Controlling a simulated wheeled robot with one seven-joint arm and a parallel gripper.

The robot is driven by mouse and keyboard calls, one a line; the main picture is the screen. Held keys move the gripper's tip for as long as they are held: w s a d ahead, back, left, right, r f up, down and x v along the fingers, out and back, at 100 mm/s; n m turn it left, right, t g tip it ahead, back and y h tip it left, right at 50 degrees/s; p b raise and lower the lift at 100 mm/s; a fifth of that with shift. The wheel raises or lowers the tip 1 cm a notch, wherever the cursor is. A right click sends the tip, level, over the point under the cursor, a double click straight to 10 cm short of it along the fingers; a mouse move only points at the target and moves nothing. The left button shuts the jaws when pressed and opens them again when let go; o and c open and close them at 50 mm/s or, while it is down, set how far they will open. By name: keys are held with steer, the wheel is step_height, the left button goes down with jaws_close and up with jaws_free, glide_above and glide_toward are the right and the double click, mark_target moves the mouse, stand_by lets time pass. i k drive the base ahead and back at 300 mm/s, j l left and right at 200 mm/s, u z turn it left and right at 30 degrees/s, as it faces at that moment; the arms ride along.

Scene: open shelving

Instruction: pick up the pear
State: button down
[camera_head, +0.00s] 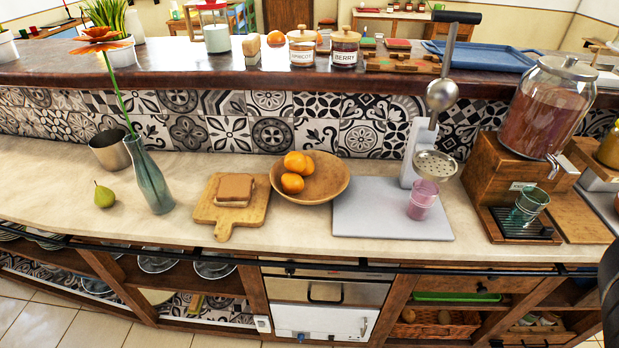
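A green pear (104,197) stands upright on the pale counter (60,178) at the far left, with its stem up. It is to the left of a glass vase (150,180) holding an orange flower and in front of a grey metal cup (110,152). The pear is fully visible and touches nothing but the counter. My gripper is not in view. A dark curved shape at the right edge may be part of my body, but I cannot tell.
A cutting board (222,215) with a sandwich, a wooden bowl (342,188) of oranges and a grey stand (391,222) with a pink glass lie to the right. A dark rail (400,271) runs below the counter's front edge. The counter in front of the pear is clear.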

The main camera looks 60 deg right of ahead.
mark_target(103, 197)
steer(key=i+j, duration=0.4)
steer(key=i+j+z, duration=0.1)
steer(key=i+j, duration=0.3)
steer(key=i+j+z, duration=0.1)
steer(key=i+j, duration=0.3)
steer(key=j, duration=0.15)
steer(key=i+j, duration=0.35)
steer(key=j, duration=0.15)
steer(key=i+j+z, duration=0.1)
steer(key=i+j, duration=0.65)
steer(key=j, duration=0.25)
steer(key=z, duration=0.05)
